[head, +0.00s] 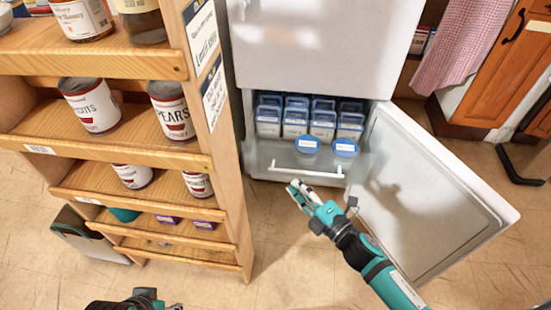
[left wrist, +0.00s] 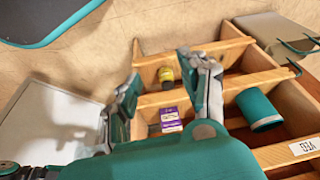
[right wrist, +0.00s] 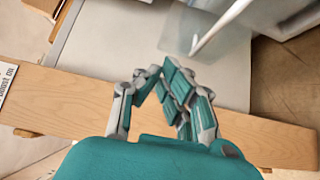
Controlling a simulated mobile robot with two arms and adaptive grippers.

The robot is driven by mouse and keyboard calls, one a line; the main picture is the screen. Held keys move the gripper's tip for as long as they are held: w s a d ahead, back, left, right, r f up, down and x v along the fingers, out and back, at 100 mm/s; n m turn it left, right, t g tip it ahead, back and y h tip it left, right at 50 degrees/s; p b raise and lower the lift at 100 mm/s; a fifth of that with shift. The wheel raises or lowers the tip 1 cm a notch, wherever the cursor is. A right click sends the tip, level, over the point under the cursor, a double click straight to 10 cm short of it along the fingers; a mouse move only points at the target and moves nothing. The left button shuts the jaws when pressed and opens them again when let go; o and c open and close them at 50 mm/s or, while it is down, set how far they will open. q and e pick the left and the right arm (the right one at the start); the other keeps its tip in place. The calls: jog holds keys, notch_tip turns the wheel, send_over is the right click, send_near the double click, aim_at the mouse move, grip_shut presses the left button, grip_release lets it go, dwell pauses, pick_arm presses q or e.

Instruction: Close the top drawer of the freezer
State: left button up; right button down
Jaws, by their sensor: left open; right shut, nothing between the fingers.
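The white freezer (head: 325,40) stands at the back with its lower door (head: 435,205) swung open to the right. Inside, a clear-fronted drawer (head: 270,160) holds several blue-lidded tubs (head: 295,118), and a white handle bar (head: 306,171) runs along its front. The handle also shows in the right wrist view (right wrist: 222,25). How far the drawer sticks out is hard to tell. My right gripper (head: 300,189) is shut and empty, just below and in front of the handle, apart from it. My left gripper (left wrist: 160,95) is open and empty, facing the wooden shelf's low tiers.
A wooden shelf (head: 195,150) with several cans stands close on the left of the freezer. A dark bin (head: 85,232) stands at its left side. A pink checked cloth (head: 462,45) hangs by wooden cabinets (head: 505,70) at right. The tiled floor in front (head: 290,265) is clear.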

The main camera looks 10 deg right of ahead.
aim_at(279, 154)
jog(key=x, duration=0.3)
jog(key=d+b+x, duration=0.1)
jog(key=x, duration=0.3)
jog(key=w+d+x, duration=0.1)
jog(key=x, duration=0.3)
jog(key=shift+w+a+b, duration=0.1)
jog(key=shift+w+b, duration=0.1)
jog(key=shift+b, duration=0.15)
pick_arm(q)
jog(key=w+d+t, duration=0.1)
jog(key=w+t, duration=0.2)
jog(key=w, duration=0.3)
jog(key=shift+d+r+h, duration=0.4)
pick_arm(e)
jog(key=shift+w, duration=0.35)
jog(key=shift+w, duration=0.1)
